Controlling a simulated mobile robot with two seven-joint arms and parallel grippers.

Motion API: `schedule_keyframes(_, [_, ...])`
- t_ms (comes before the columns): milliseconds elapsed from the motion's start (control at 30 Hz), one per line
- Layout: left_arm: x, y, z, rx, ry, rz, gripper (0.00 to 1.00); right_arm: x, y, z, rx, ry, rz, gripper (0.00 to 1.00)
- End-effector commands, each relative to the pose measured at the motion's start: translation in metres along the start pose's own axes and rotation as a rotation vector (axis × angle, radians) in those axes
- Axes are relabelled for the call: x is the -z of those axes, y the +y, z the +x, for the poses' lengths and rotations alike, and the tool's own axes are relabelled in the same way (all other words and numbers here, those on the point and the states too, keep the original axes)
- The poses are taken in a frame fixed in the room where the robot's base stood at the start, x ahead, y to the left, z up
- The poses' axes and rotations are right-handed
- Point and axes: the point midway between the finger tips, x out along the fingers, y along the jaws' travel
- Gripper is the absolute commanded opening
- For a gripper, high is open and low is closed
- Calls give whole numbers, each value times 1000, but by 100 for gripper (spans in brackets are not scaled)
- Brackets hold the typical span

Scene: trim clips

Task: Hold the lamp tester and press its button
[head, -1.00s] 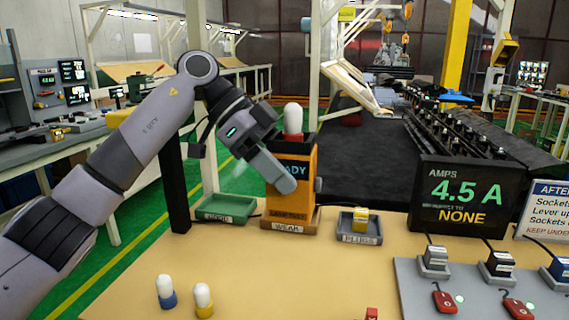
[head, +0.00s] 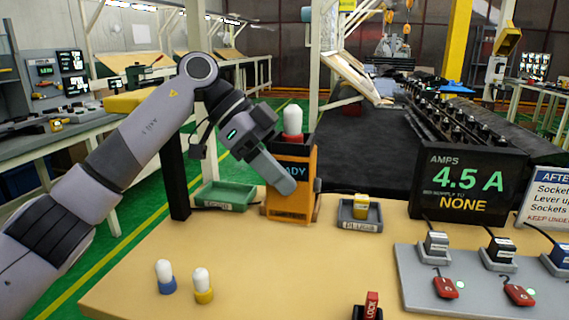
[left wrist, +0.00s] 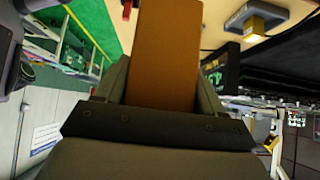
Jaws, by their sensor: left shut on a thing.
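The lamp tester (head: 300,205) is an upright orange box with a dark display reading "ADY" in its visible part. A white-domed lamp with a red base (head: 293,122) stands in its top. My left gripper (head: 280,178) is shut on the tester from the front left, covering part of its face and display. In the left wrist view the orange body (left wrist: 163,55) is between the grey fingers. A small grey part (head: 317,186) shows on the tester's right side; I cannot tell whether it is the button. My right gripper is not in view.
A green tray (head: 222,196) is left of the tester, and a grey tray (head: 345,221) with a yellow plug is right. A blue-based lamp (head: 165,277) and yellow-based lamp (head: 202,286) stand front left. A black AMPS display (head: 468,190) stands right.

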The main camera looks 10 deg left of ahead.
Motion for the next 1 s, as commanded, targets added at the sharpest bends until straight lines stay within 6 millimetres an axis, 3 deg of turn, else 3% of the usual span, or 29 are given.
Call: schedule_keyframes(1000, [-21, 0, 22, 0, 2, 1, 27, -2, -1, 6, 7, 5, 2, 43])
